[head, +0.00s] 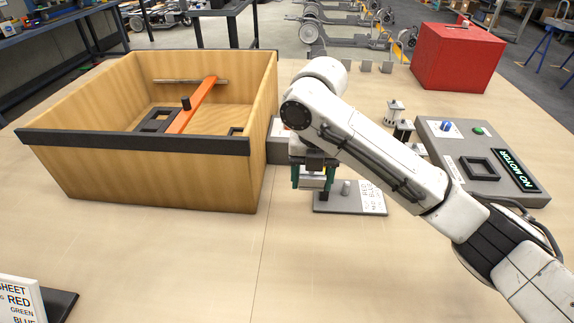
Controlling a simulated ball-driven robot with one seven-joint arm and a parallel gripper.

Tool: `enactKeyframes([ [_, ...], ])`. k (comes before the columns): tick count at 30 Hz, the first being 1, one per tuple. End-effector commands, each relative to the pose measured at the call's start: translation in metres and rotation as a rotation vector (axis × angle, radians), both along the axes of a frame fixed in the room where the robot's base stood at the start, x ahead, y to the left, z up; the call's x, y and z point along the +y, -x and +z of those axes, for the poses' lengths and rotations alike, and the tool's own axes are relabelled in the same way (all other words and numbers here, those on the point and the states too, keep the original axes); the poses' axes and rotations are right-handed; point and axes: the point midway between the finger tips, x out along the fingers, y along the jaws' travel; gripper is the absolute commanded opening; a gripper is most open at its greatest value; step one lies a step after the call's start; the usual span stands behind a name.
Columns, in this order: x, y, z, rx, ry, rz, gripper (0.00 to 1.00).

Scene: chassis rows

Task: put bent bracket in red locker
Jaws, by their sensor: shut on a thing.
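My gripper (312,178) points down near the middle of the table, with green fingers. It is shut on a small silver-grey piece (313,183), held between the fingertips. The fingers hide part of it, so I cannot tell whether it is the bent bracket. The red locker (457,60) is a red box at the back right of the table, well away from my gripper. A small item lies on its top. Whether it has an opening does not show.
A large wooden bin (150,176) with an orange bar inside stands left. A grey plate (338,203) with a peg and label lies beside my gripper. Small grey blocks (364,66) line the back.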

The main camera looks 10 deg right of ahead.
Motion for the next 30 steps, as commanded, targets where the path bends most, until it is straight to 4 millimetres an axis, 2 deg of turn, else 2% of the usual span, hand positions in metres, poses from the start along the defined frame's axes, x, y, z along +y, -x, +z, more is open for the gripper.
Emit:
enactKeyframes([
  [1,0.003,-0.008,-0.009,0.005,-0.002,0.000,0.26],
  [6,0.003,-0.039,-0.023,0.002,-0.001,-0.001,0.26],
  [14,0.006,-0.077,-0.043,0.004,-0.001,0.001,0.26],
  [18,0.004,-0.094,-0.060,0.003,0.002,0.000,0.26],
  [24,0.005,-0.112,-0.080,0.002,0.002,0.000,0.26],
  [30,0.005,-0.118,-0.086,0.000,0.000,0.001,0.26],
])
